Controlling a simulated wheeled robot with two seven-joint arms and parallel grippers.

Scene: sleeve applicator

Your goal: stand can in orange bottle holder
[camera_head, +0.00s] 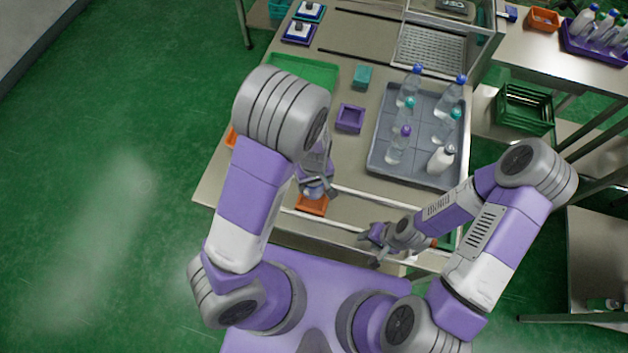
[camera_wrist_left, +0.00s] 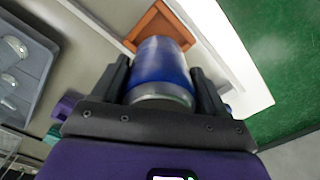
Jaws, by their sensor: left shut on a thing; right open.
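The blue can (camera_wrist_left: 160,68) is between the fingers of my left gripper (camera_wrist_left: 162,84) in the left wrist view. My left gripper (camera_head: 317,187) is shut on it near the front edge of the table in the head view, where the gripper mostly hides the can. The orange bottle holder (camera_head: 311,206) is a small square box just below this gripper. In the left wrist view the holder (camera_wrist_left: 152,20) shows around the can's far end. I cannot tell whether that end is inside the holder or above it. My right gripper (camera_head: 375,246) is open and empty at the front edge.
A purple holder (camera_head: 350,118) and a teal holder (camera_head: 362,77) stand farther back. A grey tray (camera_head: 420,178) with several bottles is to the right. A green tray (camera_head: 290,66) lies at the back left. A pale rail (camera_head: 380,202) runs along the table front.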

